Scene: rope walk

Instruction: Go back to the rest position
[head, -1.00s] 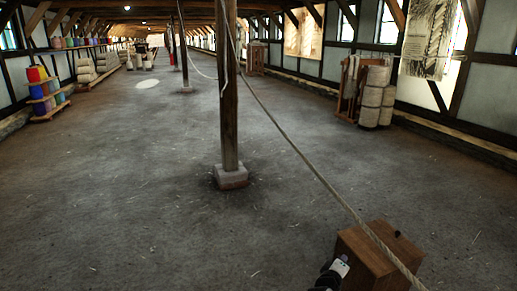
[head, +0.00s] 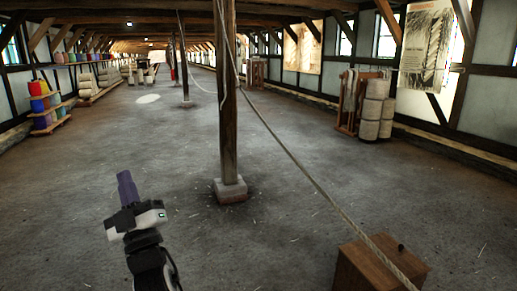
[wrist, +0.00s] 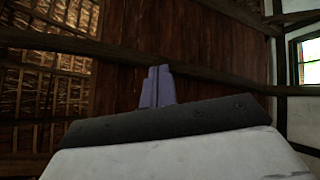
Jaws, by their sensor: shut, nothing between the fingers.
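My gripper (head: 126,186) stands at the lower left of the head view, raised in front of the open floor. Its purple fingers are together, point upward and hold nothing. In the wrist view the shut fingers (wrist: 158,86) point at the dark timber roof, with nothing between them.
A wooden post (head: 228,110) on a stone foot stands mid-floor. A rope (head: 300,165) slopes down from it to a wooden box (head: 375,267) at lower right. Coloured spools (head: 45,105) stand left, pale rope coils (head: 372,112) right.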

